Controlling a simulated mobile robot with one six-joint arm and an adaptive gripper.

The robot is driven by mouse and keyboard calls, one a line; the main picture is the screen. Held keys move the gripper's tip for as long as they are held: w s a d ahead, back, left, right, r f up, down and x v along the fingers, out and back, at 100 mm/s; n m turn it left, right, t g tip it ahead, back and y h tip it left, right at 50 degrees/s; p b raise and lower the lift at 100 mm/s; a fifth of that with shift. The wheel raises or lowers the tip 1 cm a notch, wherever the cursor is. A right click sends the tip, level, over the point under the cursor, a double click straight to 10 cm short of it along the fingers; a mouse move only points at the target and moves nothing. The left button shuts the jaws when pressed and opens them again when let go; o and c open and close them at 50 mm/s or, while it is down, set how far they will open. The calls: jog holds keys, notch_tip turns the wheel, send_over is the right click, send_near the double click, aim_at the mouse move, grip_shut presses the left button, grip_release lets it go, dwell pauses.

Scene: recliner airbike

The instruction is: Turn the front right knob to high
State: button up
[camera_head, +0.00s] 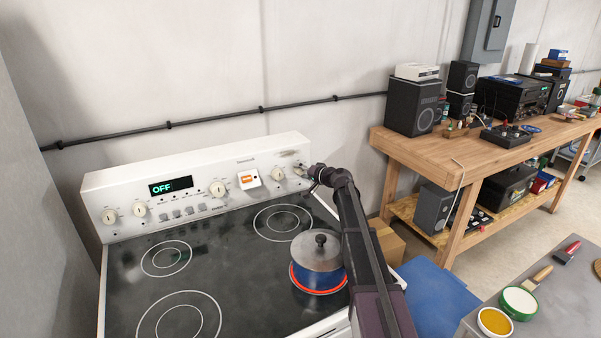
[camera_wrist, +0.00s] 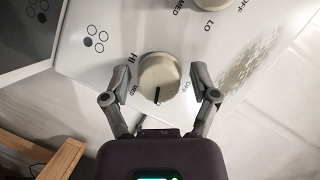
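The stove's back panel (camera_head: 205,185) carries several cream knobs. In the wrist view, a cream knob (camera_wrist: 158,72) with a black pointer line sits between the two fingers of my gripper (camera_wrist: 160,72). The pointer line is toward the bottom of the picture. HI and MED labels are left of the knob, and an OFF label is at its right. The fingers are open, one on each side, with a gap to the knob. In the head view, my gripper (camera_head: 311,174) is at the panel's right end, and the arm hides part of that area.
A blue pot (camera_head: 318,262) with a lid stands on the glowing front right burner (camera_head: 294,282). Another knob (camera_head: 278,174) is just left of my gripper. A wooden workbench (camera_head: 455,160) with speakers stands at the right. The stove's left side is clear.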

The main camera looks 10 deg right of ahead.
jog(key=shift+d+r, duration=0.1)
jog(key=shift+d, duration=0.05)
jog(key=shift+s+d+r+p, duration=0.1)
jog(key=shift+s+r+p, duration=0.05)
jog(key=shift+s+p, duration=0.2)
jog(key=s+d+r+n+h+p, duration=0.2)
jog(key=s+n+p, duration=0.1)
jog(key=s+p, duration=0.1)
jog(key=s+d+r+n+h+p, duration=0.2)
jog(key=s+r+n+p, duration=0.1)
jog(key=s, duration=0.4)
jog(key=shift+s+d+n+h+p, duration=0.2)
jog(key=shift+n+h+p, duration=0.2)
jog(key=shift+n+p, duration=0.2)
jog(key=shift+w+f, duration=0.1)
jog(key=shift+w, duration=0.1)
jog(key=b+x, duration=0.1)
jog(key=x, duration=0.3)
jog(key=b+x, duration=0.2)
jog(key=x, duration=0.3)
jog(key=b+x, duration=0.2)
jog(key=x, duration=0.2)
jog(key=shift+w+a, duration=0.15)
jog(key=shift+w, duration=0.2)
jog(key=c, duration=1.1)
